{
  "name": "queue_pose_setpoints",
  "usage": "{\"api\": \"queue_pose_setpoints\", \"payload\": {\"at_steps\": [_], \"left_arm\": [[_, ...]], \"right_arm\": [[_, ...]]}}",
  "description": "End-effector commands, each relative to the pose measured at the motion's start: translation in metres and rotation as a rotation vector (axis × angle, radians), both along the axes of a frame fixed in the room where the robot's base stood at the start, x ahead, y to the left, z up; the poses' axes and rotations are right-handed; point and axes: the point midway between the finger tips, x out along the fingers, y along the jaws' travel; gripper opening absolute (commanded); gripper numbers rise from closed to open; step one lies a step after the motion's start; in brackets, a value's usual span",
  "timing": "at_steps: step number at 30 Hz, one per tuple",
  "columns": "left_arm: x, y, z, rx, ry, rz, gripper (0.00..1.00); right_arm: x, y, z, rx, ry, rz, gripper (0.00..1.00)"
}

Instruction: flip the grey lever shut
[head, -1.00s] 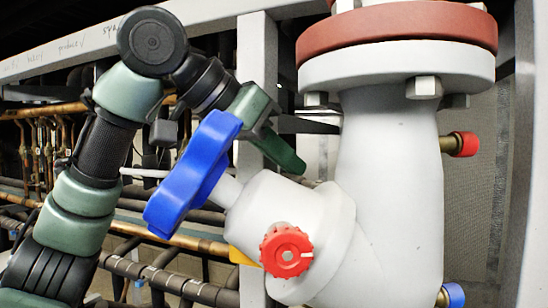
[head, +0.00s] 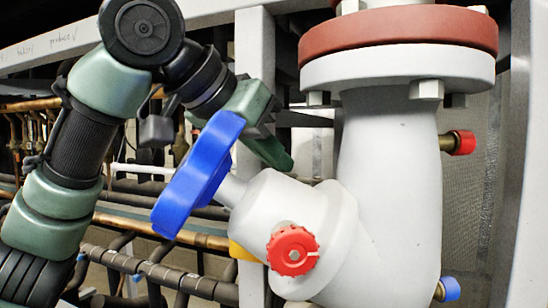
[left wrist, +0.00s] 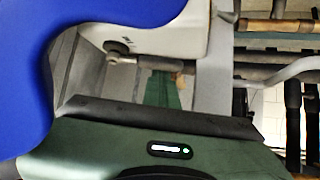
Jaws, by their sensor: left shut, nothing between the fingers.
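My left gripper (head: 280,158) is shut and empty, behind the blue handwheel and above the white valve's slanted neck in the head view. Its narrow green fingers (left wrist: 163,90) also show in the left wrist view, beside a white housing. A thin pale grey rod (head: 140,171) sticks out to the left behind the blue handwheel; I cannot tell whether it is the lever. In the left wrist view a short grey bar with a dark round end (left wrist: 145,62) lies near the fingers; contact is unclear. My right gripper is not in view.
The blue handwheel (head: 198,175) stands close in front of my left gripper. The large white valve body (head: 385,170) with a red knob (head: 292,250) fills the right. A grey upright post (head: 254,60) and several pipes (head: 190,285) stand behind.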

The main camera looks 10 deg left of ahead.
Motion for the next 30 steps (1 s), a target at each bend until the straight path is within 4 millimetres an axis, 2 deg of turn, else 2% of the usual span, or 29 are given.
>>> {"api": "queue_pose_setpoints", "payload": {"at_steps": [23, 30], "left_arm": [[-0.0047, 0.0014, -0.0040, 0.008, 0.009, -0.004, 0.00], [-0.0106, 0.0080, -0.0042, 0.008, 0.008, -0.004, 0.00]], "right_arm": [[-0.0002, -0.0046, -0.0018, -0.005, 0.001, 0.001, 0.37], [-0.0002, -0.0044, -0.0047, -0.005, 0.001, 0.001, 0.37]]}}
